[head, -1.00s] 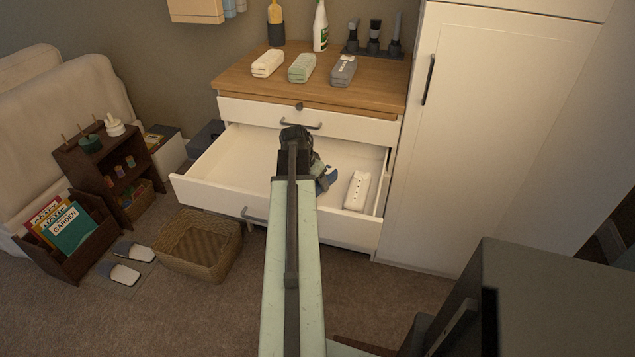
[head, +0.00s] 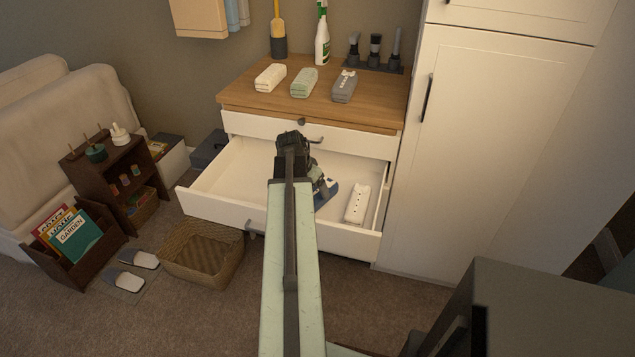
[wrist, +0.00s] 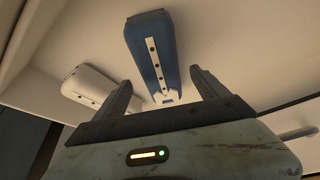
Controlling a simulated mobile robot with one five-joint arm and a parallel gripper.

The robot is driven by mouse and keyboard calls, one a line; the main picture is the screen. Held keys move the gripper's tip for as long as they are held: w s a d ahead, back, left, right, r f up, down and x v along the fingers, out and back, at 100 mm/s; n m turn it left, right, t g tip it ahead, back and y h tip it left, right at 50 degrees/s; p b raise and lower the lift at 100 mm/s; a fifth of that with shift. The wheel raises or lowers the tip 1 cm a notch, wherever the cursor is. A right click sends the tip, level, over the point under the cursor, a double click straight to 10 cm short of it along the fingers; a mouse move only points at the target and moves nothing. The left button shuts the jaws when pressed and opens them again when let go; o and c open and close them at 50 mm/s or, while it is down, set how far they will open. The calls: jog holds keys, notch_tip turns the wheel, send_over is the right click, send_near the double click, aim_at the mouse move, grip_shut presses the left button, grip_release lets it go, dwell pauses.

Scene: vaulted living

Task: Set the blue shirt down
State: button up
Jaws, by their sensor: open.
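The folded blue shirt (head: 329,195) lies on the floor of the open drawer (head: 245,175), partly hidden behind my gripper in the head view. In the wrist view the blue shirt (wrist: 150,48) shows as a dark blue block with a pale buttoned strip, just beyond the fingertips. My gripper (wrist: 162,78) is open, with its fingers apart and nothing between them. It is down inside the drawer, close to the shirt and apart from it in the wrist view.
A folded white shirt (head: 357,204) lies to the right in the drawer. Folded white (head: 270,77), green (head: 304,82) and grey (head: 344,86) items sit on the dresser top. A wicker basket (head: 203,275) stands on the floor. The drawer's left part is clear.

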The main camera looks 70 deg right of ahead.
jog(key=p+v, duration=0.4)
jog(key=v, duration=0.2)
jog(key=shift+w+a+r+p, duration=0.1)
jog(key=shift+a+r+p, duration=0.1)
jog(key=shift+r+p, duration=0.15)
